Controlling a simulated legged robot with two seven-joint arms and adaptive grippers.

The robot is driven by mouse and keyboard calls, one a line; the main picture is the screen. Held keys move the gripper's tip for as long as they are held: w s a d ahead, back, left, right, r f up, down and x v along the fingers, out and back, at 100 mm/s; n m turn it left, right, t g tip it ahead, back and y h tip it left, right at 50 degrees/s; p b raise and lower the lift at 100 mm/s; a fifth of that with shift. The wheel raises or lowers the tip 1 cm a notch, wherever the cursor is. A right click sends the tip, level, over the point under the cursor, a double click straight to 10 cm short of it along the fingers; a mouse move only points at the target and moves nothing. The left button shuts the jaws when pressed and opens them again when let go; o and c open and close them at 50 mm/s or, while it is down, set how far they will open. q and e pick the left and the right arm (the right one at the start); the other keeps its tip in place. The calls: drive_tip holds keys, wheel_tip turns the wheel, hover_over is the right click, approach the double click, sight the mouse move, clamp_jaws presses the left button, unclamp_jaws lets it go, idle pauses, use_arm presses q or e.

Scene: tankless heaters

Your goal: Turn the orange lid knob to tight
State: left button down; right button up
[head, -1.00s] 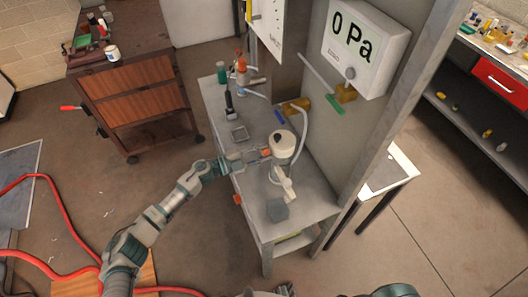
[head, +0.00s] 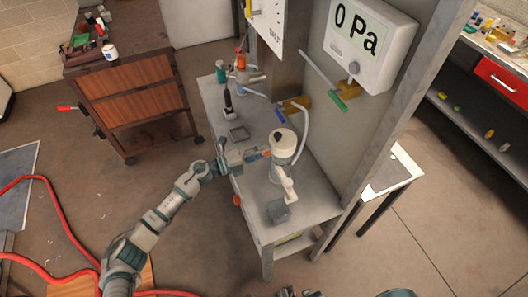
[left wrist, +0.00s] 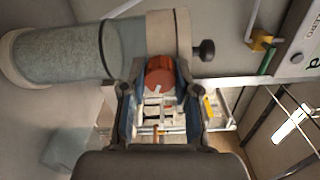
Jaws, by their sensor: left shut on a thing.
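A canister with a cream lid (head: 284,138) stands upright on the grey bench. The orange knob (head: 266,154) shows at the lid's left side. My left gripper (head: 258,155) reaches in from the left and is shut on this knob. In the left wrist view the knob (left wrist: 160,76) shows as a red-orange disc with a pale mark, between the two fingers. The canister body (left wrist: 60,55) lies across the upper left there. The fingers hide the knob's sides. Grey parts of mine show at the head view's bottom edge; the right fingertips cannot be made out.
A gauge (head: 370,45) on the panel reads 0 Pa. A yellow valve with a green handle (head: 340,103) sits below it. A pale hose (head: 303,125) runs by the canister.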

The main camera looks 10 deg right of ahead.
use_arm(q)
drive_tip(key=shift+s+a+f, duration=0.1)
drive_tip(key=shift+f, duration=0.5)
drive_tip(key=c, duration=0.9)
unclamp_jaws()
drive_tip(key=shift+o, duration=0.2)
drive_tip(key=s+a, duration=0.2)
drive_tip(key=a, duration=1)
drive_tip(key=shift+s+a+r, duration=0.15)
drive_tip(key=shift+a+r, duration=0.1)
drive_tip(key=shift+a, duration=0.05)
drive_tip(key=shift+d, duration=0.25)
